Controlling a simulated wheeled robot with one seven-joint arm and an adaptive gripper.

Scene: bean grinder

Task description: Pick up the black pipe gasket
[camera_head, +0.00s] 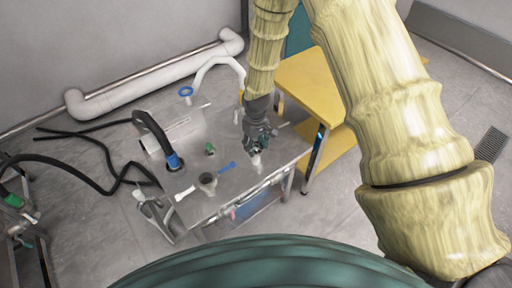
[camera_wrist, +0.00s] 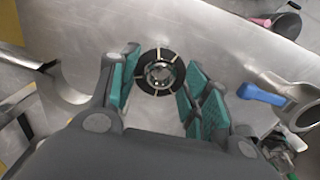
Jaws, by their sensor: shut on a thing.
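The black pipe gasket (camera_wrist: 158,72) is a dark ring with light radial marks and a bright centre. In the wrist view it sits between the teal finger pads of my gripper (camera_wrist: 160,88), which is shut on it. The pads are at its left and right sides. In the head view my gripper (camera_head: 259,140) points down over the right part of the metal table (camera_head: 235,195). The gasket cannot be made out there. How far the gasket is above the tabletop is hard to tell.
On the table are a blue-ended black hose (camera_head: 173,160), a small green part (camera_head: 210,149), a grey cup-like part (camera_head: 208,181) and a blue-handled piece (camera_head: 227,167). The blue handle also shows in the wrist view (camera_wrist: 262,95). A yellow table (camera_head: 308,82) stands behind to the right.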

